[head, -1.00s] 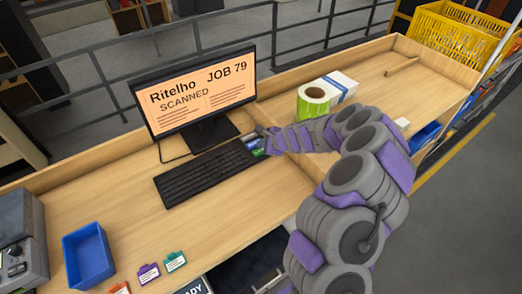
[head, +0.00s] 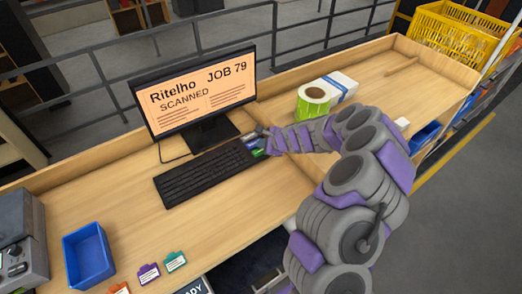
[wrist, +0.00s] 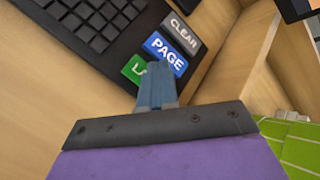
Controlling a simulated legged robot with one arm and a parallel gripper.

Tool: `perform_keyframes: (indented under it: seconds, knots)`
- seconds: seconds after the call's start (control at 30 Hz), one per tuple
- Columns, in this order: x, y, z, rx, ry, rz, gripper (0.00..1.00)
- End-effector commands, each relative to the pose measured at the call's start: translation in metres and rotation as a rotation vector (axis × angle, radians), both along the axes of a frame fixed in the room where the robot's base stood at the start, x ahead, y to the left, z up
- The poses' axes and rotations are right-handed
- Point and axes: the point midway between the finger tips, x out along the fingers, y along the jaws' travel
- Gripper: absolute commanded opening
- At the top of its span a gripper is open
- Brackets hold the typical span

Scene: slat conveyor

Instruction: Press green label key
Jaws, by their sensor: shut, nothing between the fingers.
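The green label key (wrist: 135,69) shows in the wrist view at the right end of the black keyboard, partly covered by my gripper; only the start of its lettering is visible. The blue PAGE key (wrist: 165,53) and the grey CLEAR key (wrist: 181,33) are beside it in a row. In the head view the green key (head: 258,153) is a small patch at the keyboard's end. My gripper (wrist: 157,68) is shut and empty, its tips over or near the border of the green and blue keys. I cannot tell whether they touch.
The black keyboard (head: 205,173) lies before a monitor (head: 198,90) reading "JOB 79 SCANNED". A green label roll (head: 314,102) stands behind my arm. A blue tray (head: 88,256) and small coloured tags sit at front left.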

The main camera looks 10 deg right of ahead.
Motion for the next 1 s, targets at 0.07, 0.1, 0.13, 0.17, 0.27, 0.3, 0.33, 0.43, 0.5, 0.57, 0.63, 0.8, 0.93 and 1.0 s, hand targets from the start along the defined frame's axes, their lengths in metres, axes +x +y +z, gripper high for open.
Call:
perform_keyframes:
  seconds: [0.07, 0.1, 0.13, 0.17, 0.27, 0.3, 0.33, 0.43, 0.5, 0.57, 0.63, 0.8, 0.93, 1.0]
  knots:
    - [0.0000, 0.0000, 0.0000, 0.000, 0.000, 0.000, 0.00]
    - [0.0000, 0.0001, -0.0003, 0.000, 0.000, 0.000, 0.00]
    - [-0.0001, 0.0001, -0.0005, 0.000, 0.000, 0.000, 0.00]
    - [-0.0002, 0.0001, -0.0011, 0.000, 0.000, 0.000, 0.00]
    - [-0.0005, 0.0002, -0.0042, 0.000, 0.000, 0.000, 0.00]
    - [-0.0008, 0.0003, -0.0055, 0.000, 0.000, 0.000, 0.00]
    - [-0.0008, 0.0003, -0.0066, 0.000, 0.000, 0.000, 0.00]
    - [-0.0011, 0.0002, -0.0077, 0.000, 0.000, 0.000, 0.00]
    - [-0.0011, 0.0002, -0.0072, 0.000, 0.000, 0.000, 0.00]
    - [-0.0011, 0.0002, -0.0070, 0.000, 0.000, 0.000, 0.00]
    - [-0.0011, 0.0002, -0.0070, 0.000, 0.000, 0.000, 0.00]
    - [-0.0011, 0.0002, -0.0077, 0.000, 0.000, 0.000, 0.00]
    - [-0.0010, 0.0002, -0.0091, 0.000, 0.000, 0.000, 0.00]
    - [-0.0011, 0.0003, -0.0099, 0.000, 0.000, 0.000, 0.00]
